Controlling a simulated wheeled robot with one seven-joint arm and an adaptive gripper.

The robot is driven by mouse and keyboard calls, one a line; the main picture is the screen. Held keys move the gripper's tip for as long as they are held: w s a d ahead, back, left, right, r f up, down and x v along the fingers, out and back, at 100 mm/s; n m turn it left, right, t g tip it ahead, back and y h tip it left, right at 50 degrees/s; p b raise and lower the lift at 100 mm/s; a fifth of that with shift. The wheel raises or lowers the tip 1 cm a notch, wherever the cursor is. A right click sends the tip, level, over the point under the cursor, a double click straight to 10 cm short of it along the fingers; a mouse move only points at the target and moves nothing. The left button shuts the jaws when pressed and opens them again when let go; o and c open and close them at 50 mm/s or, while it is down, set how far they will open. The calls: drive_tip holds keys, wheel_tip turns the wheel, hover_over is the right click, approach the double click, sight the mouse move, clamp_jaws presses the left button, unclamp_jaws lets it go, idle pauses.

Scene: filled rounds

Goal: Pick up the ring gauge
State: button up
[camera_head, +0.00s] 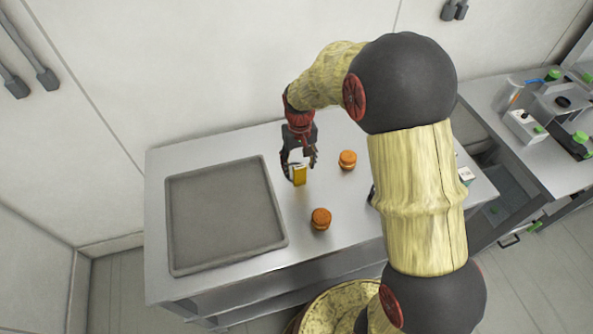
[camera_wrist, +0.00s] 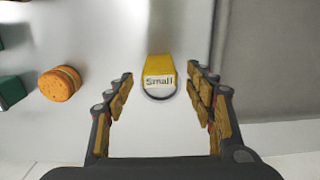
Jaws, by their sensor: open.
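The ring gauge (camera_head: 299,176) appears as a yellow upright piece on the table, right of the tray. In the wrist view its yellow body (camera_wrist: 159,67) bears a white label reading "Small", with a thin dark curved edge below it. My gripper (camera_head: 300,163) is low over the table at the gauge, pointing down. In the wrist view my gripper (camera_wrist: 160,76) is open, with one finger on each side of the gauge and gaps between. The fingers partly hide the gauge in the head view; contact with the table cannot be told.
A wide grey tray (camera_head: 174,225) lies left on the metal table (camera_head: 158,190). Two orange filled rounds stand right of the gauge, one farther back (camera_head: 347,159) and one nearer (camera_head: 320,219). My arm hides the table's right part. Another bench (camera_head: 490,95) with equipment is at right.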

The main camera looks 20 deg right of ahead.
sight(300, 176)
wheel_tip(300, 176, down, 6)
drive_tip(key=shift+s+f+b, duration=0.1)
drive_tip(key=shift+f+b, duration=0.1)
drive_tip(key=shift+b, duration=0.45)
drive_tip(key=shift+c, duration=1.1)
drive_tip(key=c, duration=1.1)
drive_tip(key=shift+r, duration=0.15)
